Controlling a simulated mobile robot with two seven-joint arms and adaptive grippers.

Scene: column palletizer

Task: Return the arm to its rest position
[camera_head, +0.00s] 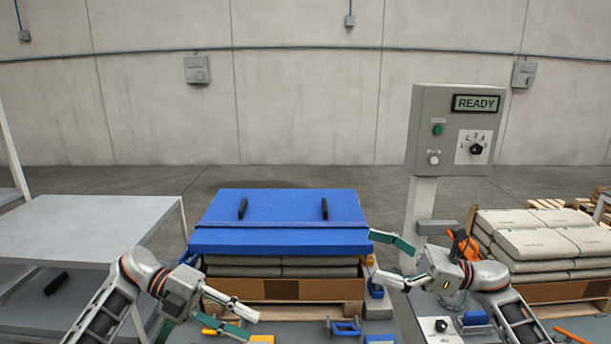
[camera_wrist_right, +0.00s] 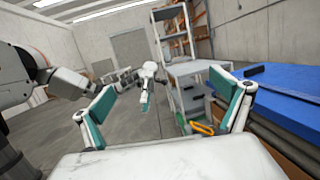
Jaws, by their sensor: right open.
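My right gripper (camera_head: 374,256) is open and empty, with its green-padded fingers spread just right of the blue cover (camera_head: 280,240). In the right wrist view its two fingers (camera_wrist_right: 163,88) stand wide apart with nothing between them. My left gripper (camera_head: 252,325) is low in front of the pallet, its fingers apart and nothing visible between them. The blue cover with two black handles lies on a stack of grey bags (camera_head: 282,271) in an open brown carton (camera_head: 281,290) on a wooden pallet.
A control box (camera_head: 455,128) on a post, reading READY, stands behind my right arm. Bags (camera_head: 537,243) lie on another pallet at the right. A grey table (camera_head: 85,222) stands at the left, a black bar (camera_head: 57,283) on its lower shelf. Open floor lies behind.

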